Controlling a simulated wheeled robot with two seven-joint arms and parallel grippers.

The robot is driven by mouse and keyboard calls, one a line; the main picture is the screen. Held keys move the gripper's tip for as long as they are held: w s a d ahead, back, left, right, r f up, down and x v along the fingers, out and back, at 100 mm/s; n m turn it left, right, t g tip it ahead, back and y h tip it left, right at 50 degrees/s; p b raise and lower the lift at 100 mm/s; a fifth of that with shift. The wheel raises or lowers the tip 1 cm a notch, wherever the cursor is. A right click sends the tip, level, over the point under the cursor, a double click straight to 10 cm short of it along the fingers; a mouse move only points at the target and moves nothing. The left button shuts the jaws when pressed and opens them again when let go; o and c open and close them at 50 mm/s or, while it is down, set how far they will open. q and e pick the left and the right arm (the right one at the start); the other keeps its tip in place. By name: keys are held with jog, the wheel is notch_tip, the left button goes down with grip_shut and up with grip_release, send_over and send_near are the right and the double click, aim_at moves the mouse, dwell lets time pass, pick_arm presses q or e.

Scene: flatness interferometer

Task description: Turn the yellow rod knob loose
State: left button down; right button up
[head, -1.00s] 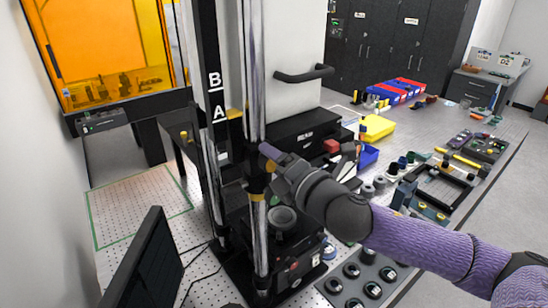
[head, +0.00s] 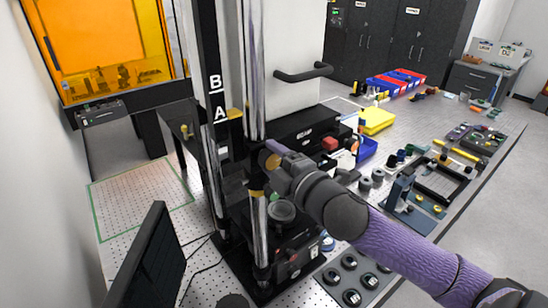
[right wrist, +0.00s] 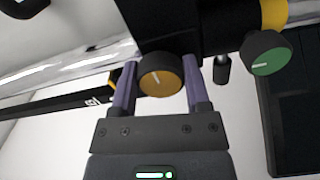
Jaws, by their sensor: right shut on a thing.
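The yellow rod knob (right wrist: 161,80) is a round orange-yellow disc with a white pointer line. It sits on a black block on the rod side. In the right wrist view it lies between the two purple fingers of my right gripper (right wrist: 160,88), which is shut on its sides. In the head view the knob (head: 272,162) shows beside the upright chrome rod, with my right gripper (head: 272,154) around it. My left gripper is not in view.
A green-faced knob (right wrist: 268,62) is to the right in the wrist view. Upright chrome rods and a black column marked A and B (head: 213,90) stand close to my gripper. A dark monitor (head: 150,260) is at front left. Loose parts crowd the perforated table to the right.

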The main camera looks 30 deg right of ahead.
dwell(0.4)
jog(key=o, duration=1.3)
jog(key=shift+s, duration=0.1)
jog(key=shift+s+f, duration=0.15)
jog(key=shift+s, duration=0.2)
jog(key=s, duration=0.6)
jog(key=s+b, duration=0.1)
jog(key=s, duration=0.2)
jog(key=shift+d, duration=0.4)
